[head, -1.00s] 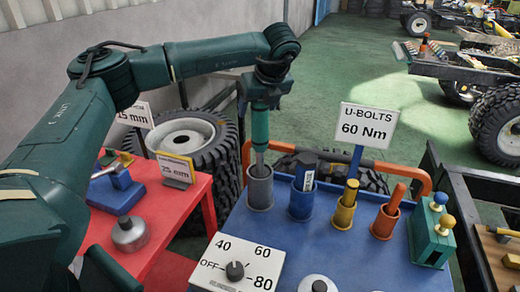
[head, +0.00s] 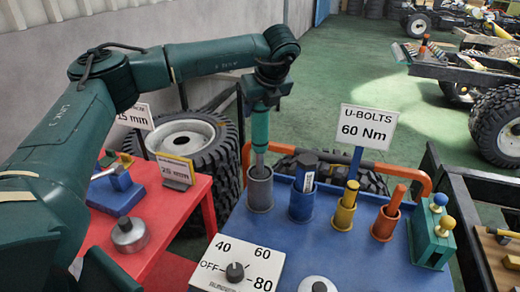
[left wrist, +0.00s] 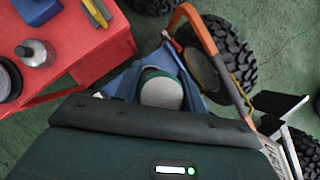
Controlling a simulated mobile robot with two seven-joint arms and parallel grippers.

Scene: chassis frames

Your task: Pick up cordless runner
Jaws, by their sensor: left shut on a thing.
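A tool with a teal-green body (head: 260,128) and a grey lower end stands upright in a grey cup (head: 260,192) at the left back of the blue bench top (head: 345,245); I take it to be the cordless runner. My left gripper (head: 262,98) points down from above and is shut on its upper part. The tool's lower tip is hidden inside the cup. In the left wrist view, its pale round top with a green rim (left wrist: 162,92) shows just beyond the dark gripper body. My right gripper is not in view.
A blue cup (head: 302,205), a yellow cup (head: 343,218) and an orange cup (head: 384,225) hold other tools. A sign (head: 366,127) rises behind. A dial panel (head: 237,268) is in front, a green block (head: 432,232) at right, and a red table (head: 178,215) at left.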

